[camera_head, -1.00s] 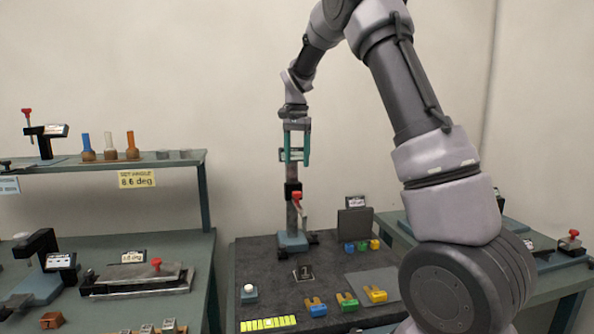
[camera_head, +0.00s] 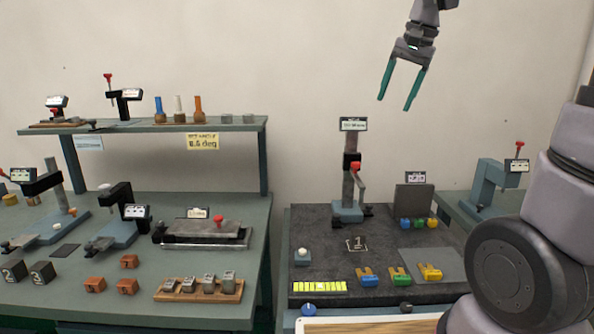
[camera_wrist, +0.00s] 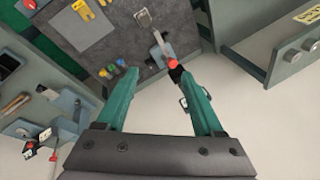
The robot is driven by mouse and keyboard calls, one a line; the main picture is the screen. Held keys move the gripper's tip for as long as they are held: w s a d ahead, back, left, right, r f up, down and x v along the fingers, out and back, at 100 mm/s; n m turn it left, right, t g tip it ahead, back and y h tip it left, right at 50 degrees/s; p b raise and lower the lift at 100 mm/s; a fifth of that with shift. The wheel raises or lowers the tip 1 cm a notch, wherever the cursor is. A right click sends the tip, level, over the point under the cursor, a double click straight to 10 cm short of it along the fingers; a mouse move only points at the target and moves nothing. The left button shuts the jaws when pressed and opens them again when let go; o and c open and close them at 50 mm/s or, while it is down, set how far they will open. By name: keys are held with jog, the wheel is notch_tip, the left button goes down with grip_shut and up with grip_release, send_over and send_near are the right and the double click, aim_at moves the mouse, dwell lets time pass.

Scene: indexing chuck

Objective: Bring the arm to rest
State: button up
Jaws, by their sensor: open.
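My gripper (camera_head: 398,88) hangs in the air at the upper right of the head view, with its teal fingers apart and nothing between them. It is above and to the right of the upright stand (camera_head: 349,180) with the red knob, and well clear of it. The wrist view shows both fingers (camera_wrist: 160,95) spread, with the dark work board (camera_wrist: 120,35) far beyond them. The part of my arm between the gripper and the large joint at right is out of view.
The dark board (camera_head: 325,268) carries blue, green and yellow pieces and a grey block (camera_head: 413,200). A bench (camera_head: 215,215) with clamps and a shelf (camera_head: 150,125) stands at left. Another fixture (camera_head: 490,185) stands at right. The wall space around my gripper is free.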

jog(key=s+d+f+n+t, duration=0.1)
jog(key=s+n+t, duration=0.1)
jog(key=s, duration=1.4)
jog(key=shift+s+f+t, duration=0.3)
jog(key=shift+t, duration=0.6)
